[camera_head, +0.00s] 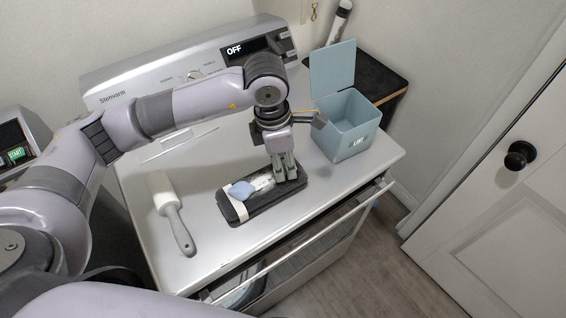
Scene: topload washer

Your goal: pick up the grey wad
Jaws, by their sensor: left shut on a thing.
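My left gripper (286,178) points down over the right end of a black tray (238,216) on top of the washer. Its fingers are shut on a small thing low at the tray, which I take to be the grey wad. The fingers hide most of it, so I cannot tell its outline or whether it still touches the tray. A pale blue wad (242,190) lies at the tray's left part, and a whitish piece (262,182) lies between it and the fingers. My right gripper is out of view.
A light blue bin (341,142) with its lid raised stands at the back right of the washer top. A lint roller (174,217) lies to the left of the tray. The control panel (190,66) rises behind. The washer's front edge is close to the tray.

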